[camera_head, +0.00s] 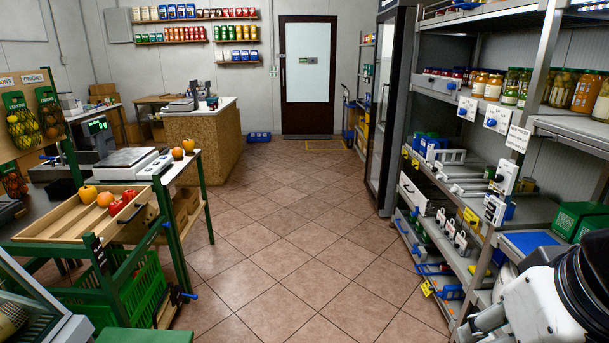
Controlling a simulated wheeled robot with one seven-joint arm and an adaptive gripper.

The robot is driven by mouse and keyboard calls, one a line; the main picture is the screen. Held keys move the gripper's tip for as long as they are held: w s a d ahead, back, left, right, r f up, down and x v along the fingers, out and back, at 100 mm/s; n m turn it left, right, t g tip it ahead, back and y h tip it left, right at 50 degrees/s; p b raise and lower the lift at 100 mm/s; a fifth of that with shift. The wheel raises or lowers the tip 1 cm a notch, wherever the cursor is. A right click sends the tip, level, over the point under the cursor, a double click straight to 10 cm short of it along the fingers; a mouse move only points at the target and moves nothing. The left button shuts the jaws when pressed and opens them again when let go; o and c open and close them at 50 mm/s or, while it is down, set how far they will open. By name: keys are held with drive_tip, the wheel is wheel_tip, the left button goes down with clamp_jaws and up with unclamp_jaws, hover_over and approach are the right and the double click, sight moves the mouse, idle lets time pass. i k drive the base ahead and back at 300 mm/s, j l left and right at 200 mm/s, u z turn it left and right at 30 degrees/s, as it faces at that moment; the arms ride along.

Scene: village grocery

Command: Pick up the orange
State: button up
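Two round orange-coloured fruits are on the left, on the white top beside the scale. One fruit (188,145) sits slightly farther back, and the other fruit (177,153) is close to it at the front left. Two more yellow-orange fruits, one at the left (88,194) and one beside it (105,200), lie in the slatted wooden tray (62,229). I cannot tell for certain which of these are oranges. White and black parts of my arm show at the bottom right, far from the fruits. My gripper's fingers do not show.
Two red items (122,201) lie at the tray's right end. A scale (128,158) stands behind the tray. A green crate (132,290) is below it. Loaded metal shelves (545,120) line the right side, close to my arm. The tiled floor (300,240) between is clear.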

sight(177, 152)
drive_tip(key=i, duration=0.95)
drive_tip(key=i+l+u, duration=0.1)
drive_tip(key=i, duration=0.85)
drive_tip(key=i+j+u, duration=0.1)
drive_tip(key=i+u, duration=0.2)
drive_tip(key=i, duration=0.3)
drive_tip(key=i+l+u, duration=0.1)
drive_tip(key=i+u, duration=0.2)
drive_tip(key=i, duration=0.35)
drive_tip(key=i+l+u, duration=0.3)
drive_tip(key=i, duration=0.3)
drive_tip(key=i+j+u, duration=0.3)
drive_tip(key=i, duration=0.25)
drive_tip(key=i+u, duration=0.3)
drive_tip(key=i, duration=0.3)
